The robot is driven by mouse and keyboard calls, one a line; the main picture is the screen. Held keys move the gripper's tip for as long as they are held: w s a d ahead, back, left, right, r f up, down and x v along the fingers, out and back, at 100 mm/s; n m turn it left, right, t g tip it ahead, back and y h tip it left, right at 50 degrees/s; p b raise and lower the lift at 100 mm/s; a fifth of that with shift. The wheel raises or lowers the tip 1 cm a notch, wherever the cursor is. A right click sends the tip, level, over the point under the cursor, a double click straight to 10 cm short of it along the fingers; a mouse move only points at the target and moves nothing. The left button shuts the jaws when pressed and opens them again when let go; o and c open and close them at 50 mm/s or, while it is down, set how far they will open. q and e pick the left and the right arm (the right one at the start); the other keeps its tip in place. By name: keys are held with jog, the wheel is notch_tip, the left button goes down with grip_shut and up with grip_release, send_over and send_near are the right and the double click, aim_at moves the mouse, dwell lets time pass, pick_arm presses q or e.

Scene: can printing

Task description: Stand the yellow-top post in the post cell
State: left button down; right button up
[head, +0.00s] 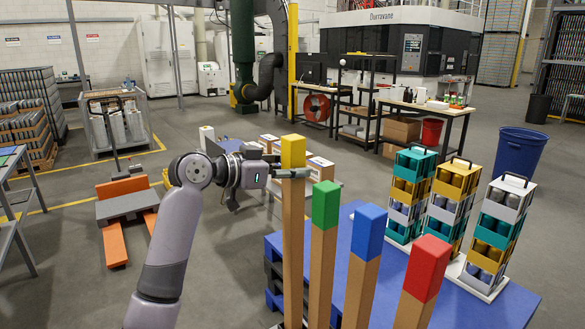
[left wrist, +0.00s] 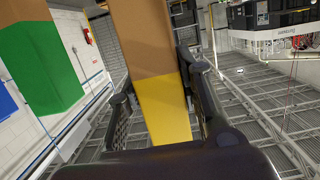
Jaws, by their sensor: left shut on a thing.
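The yellow-top post (head: 293,151) is a tall brown square post with a yellow cap, upright in the head view. My left gripper (head: 290,174) is shut on it just below the cap. In the left wrist view the yellow-top post (left wrist: 163,105) lies between the two fingers of my left gripper (left wrist: 159,86). The foot of the post is at the bottom edge of the head view, so what it rests on is hard to tell. I cannot make out the post cell for certain. My right gripper is not in view.
Close to the right stand the green-top post (head: 325,205), blue-top post (head: 368,232) and red-top post (head: 427,268). A blue table (head: 500,312) carries stacked can carriers (head: 495,235). An orange pallet jack (head: 122,205) is on the floor at left.

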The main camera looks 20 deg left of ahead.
pick_arm(q)
jog(key=shift+f+b, duration=2.15)
jog(key=shift+f, duration=1.2)
jog(key=c, duration=1.2)
grip_release()
jog(key=shift+c, duration=0.2)
jog(key=shift+o, duration=0.9)
send_near(286, 196)
jog(key=shift+s+a+f, duration=0.1)
